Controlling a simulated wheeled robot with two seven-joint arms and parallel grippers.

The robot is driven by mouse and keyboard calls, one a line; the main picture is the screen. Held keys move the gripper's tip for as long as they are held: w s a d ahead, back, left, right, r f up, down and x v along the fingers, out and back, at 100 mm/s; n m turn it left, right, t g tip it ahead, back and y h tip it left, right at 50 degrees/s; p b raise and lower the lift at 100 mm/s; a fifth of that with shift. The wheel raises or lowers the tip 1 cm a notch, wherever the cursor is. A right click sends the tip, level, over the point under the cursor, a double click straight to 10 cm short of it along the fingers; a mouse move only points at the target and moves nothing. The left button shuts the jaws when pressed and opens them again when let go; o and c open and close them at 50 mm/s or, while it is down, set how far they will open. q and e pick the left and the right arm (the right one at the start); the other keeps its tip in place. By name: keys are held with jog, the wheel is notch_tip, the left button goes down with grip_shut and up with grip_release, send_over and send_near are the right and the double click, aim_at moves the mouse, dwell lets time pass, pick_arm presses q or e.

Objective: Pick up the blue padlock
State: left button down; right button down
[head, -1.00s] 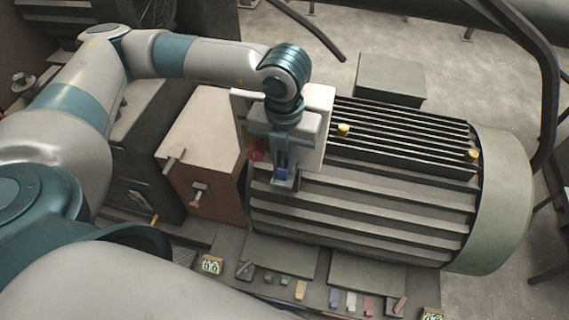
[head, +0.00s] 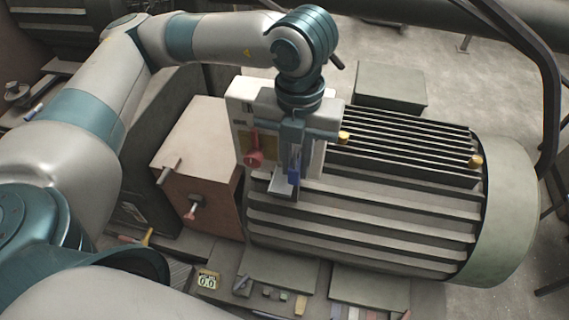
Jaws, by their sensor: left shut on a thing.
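The blue padlock (head: 293,172) is a small blue block in front of the white box on the ribbed motor. My left gripper (head: 287,182) comes down from above and is shut on the padlock. Its fingers hide part of it. I cannot tell whether the padlock still touches the box. My right gripper is not in view.
The white box (head: 243,98) carries a red handle (head: 253,157) just left of the gripper. The ribbed motor (head: 400,200) fills the right side. A brown box (head: 205,140) stands to the left.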

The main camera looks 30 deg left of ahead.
pick_arm(q)
jog(key=s+d+r+b, duration=0.2)
jog(key=s+d+r, duration=0.1)
jog(key=d, duration=0.3)
jog(key=shift+s+d+r, duration=0.2)
jog(key=shift+r, duration=0.5)
